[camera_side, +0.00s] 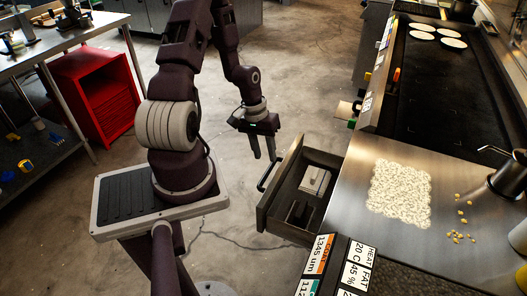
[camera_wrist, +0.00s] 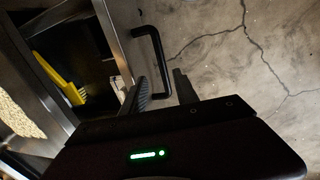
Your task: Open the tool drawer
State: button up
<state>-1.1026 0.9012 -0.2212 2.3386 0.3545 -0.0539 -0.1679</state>
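The tool drawer (camera_side: 283,196) stands pulled out from the front of the steel counter, its inside showing. Its black bar handle (camera_side: 268,172) is on the drawer front, facing my arm; in the wrist view the handle (camera_wrist: 153,43) runs near my fingers. Whether a finger touches the handle I cannot tell.
A light metal tool (camera_side: 315,180) and a dark item (camera_side: 299,213) lie in the drawer; the wrist view shows a yellow-handled tool (camera_wrist: 58,78). The griddle (camera_side: 445,95) and counter (camera_side: 350,215) are at right. A red cabinet (camera_side: 95,95) stands left. Floor between is clear.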

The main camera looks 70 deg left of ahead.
aim_at(268, 170)
jog(key=shift+s+a+r, duration=0.2)
jog(key=shift+r, duration=0.3)
jog(key=f+n+g+h, duration=0.1)
jog(key=f+n, duration=0.1)
jog(key=n, duration=1)
jog(key=w+f+n+g+h, duration=0.1)
jog(key=f+n, duration=0.1)
jog(key=n, duration=0.9)
jog(key=f+n+g+h, duration=0.1)
jog(key=f+n, duration=0.2)
jog(key=n, duration=0.9)
jog(key=shift+w+d+n, duration=0.1)
jog(key=shift+w+n, duration=0.2)
jog(key=shift+w, duration=0.05)
grip_shut()
